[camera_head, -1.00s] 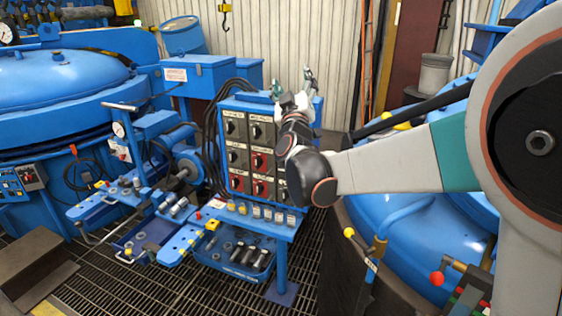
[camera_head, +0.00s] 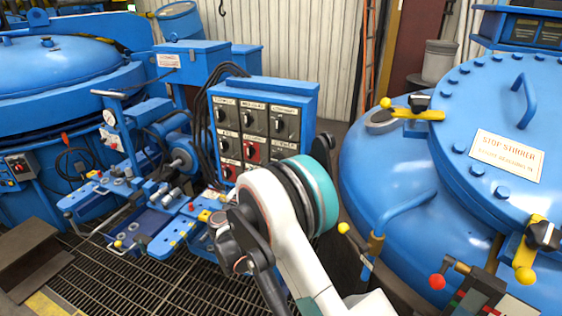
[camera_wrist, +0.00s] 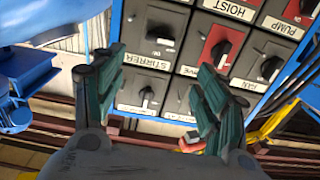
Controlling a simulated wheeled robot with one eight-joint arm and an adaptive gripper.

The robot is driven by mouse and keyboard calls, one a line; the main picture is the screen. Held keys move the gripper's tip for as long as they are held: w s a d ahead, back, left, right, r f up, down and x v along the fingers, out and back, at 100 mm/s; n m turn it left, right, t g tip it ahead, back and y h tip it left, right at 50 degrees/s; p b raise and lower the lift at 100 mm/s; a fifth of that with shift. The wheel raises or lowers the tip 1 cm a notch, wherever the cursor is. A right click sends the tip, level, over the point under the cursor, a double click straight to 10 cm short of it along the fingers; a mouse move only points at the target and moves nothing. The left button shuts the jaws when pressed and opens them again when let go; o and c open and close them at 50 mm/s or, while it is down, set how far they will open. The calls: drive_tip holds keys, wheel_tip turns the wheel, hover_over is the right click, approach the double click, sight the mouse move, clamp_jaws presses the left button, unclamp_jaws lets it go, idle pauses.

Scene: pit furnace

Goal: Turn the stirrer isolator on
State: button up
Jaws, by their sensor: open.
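My gripper (camera_wrist: 160,66) is open and empty, with one green-grey finger on each side of this switch in the picture. The fingers look apart from the panel; the exact gap is unclear. In the head view the blue switch panel (camera_head: 304,100) stands at the centre, and my arm covers its lower right part. My fingers cannot be made out there.
A large blue vessel (camera_head: 400,180) stands right of the panel. Black cables (camera_head: 203,120) hang left of the panel.

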sight(277, 159)
drive_tip(key=b+x, duration=0.2)
drive_tip(key=x, duration=1.1)
drive_tip(key=shift+w+d+f+b, duration=0.1)
drive_tip(key=shift+w+b, duration=0.2)
drive_tip(key=c, duration=1)
